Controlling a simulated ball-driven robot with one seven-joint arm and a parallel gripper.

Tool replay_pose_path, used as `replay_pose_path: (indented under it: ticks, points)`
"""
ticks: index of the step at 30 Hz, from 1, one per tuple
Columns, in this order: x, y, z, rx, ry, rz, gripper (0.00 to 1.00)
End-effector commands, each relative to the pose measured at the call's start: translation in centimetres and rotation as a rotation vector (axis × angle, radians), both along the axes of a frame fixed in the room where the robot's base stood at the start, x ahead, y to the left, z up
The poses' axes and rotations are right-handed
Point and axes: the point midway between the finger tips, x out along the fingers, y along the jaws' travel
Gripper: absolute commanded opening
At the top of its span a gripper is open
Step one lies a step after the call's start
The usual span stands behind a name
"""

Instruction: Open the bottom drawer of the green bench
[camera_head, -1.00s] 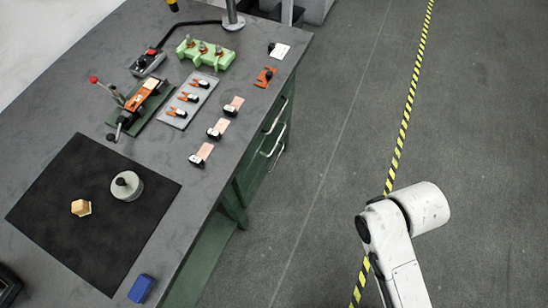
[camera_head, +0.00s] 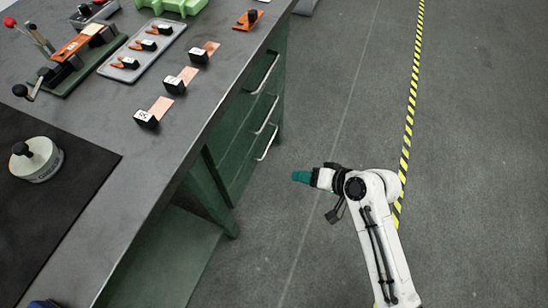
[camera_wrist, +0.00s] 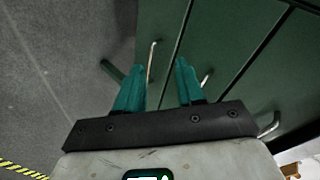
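The green bench (camera_head: 228,158) has a stack of drawers with silver bar handles on its right side. The bottom drawer's handle (camera_head: 267,142) is the lowest one; the drawers look closed. My gripper (camera_head: 301,177), with teal fingers, points left toward the drawers, apart from the bench over the floor. In the wrist view my gripper (camera_wrist: 160,65) is open and empty. The bottom handle (camera_wrist: 152,61) shows in the gap between its fingers, apparently beyond the fingertips. Another handle (camera_wrist: 207,77) lies just right of the right finger, and a third (camera_wrist: 270,124) is farther right.
The grey worktop (camera_head: 140,180) overhangs the drawers and carries black-and-copper pieces, a grey tray (camera_head: 110,72) and a black mat (camera_head: 85,165). A green bench leg (camera_head: 216,205) stands left of the drawers. The floor (camera_head: 320,110) right of the bench is clear.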

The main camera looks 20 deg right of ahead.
Motion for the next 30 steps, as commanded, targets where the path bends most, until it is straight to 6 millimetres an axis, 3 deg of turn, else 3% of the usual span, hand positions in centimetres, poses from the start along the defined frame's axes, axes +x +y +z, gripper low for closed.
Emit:
replay_pose_path:
  ticks: [1,15,24,30]
  points:
    - [1.1,-0.1,-2.9,0.041,-0.023,-0.028,0.38]
    - [9.5,-2.5,-12.0,0.444,-0.213,-0.320,0.38]
    - [11.5,-3.6,-13.4,0.556,-0.255,-0.405,0.38]
    - [13.4,-2.9,-13.7,0.559,-0.256,-0.404,0.38]
